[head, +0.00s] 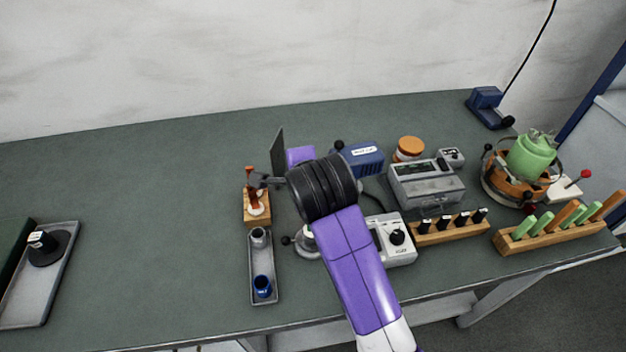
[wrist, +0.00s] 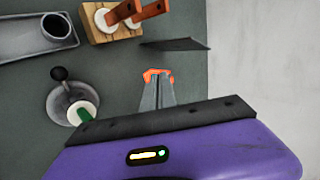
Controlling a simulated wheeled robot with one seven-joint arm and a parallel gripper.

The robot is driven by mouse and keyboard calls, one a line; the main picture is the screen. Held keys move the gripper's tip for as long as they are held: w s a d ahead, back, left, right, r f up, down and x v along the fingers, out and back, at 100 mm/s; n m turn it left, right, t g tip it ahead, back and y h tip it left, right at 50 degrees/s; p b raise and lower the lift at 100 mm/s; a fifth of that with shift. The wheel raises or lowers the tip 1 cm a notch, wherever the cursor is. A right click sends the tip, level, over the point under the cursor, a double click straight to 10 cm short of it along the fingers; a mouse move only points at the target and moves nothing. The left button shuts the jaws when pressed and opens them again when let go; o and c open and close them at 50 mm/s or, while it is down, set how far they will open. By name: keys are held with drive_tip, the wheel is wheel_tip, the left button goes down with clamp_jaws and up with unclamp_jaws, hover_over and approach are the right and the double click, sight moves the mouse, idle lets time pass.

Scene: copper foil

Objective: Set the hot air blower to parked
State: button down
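A blue box-shaped unit with a white label (head: 364,158) stands behind my wrist in the head view and looks like the hot air blower. A dark round knob shows at its upper left, and a dark cable or hose runs from its lower side. The label is too small to read, and my wrist hides part of the unit's left side. My gripper (head: 267,182) is to the left of this unit, above the bench and near a dark upright plate (head: 278,155). In the wrist view its fingers (wrist: 157,88) are together, with orange at the tips and nothing visible between them.
A wooden block (head: 257,211) with orange-handled tools and a grey tray (head: 264,278) with cups lie below my gripper. A round base with a knobbed lever (wrist: 72,103) is close by. Grey instruments (head: 427,184) and wooden racks crowd the right. The bench's left middle is clear.

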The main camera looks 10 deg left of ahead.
drive_tip(key=w+a+m+h+b, duration=0.2)
drive_tip(key=w+m+h, duration=0.1)
drive_tip(key=w, duration=0.4)
drive_tip(key=shift+a+m+t+b, duration=0.3)
drive_tip(key=shift+a+m+b, duration=0.05)
drive_tip(key=shift+m, duration=0.25)
drive_tip(key=shift+w, duration=0.1)
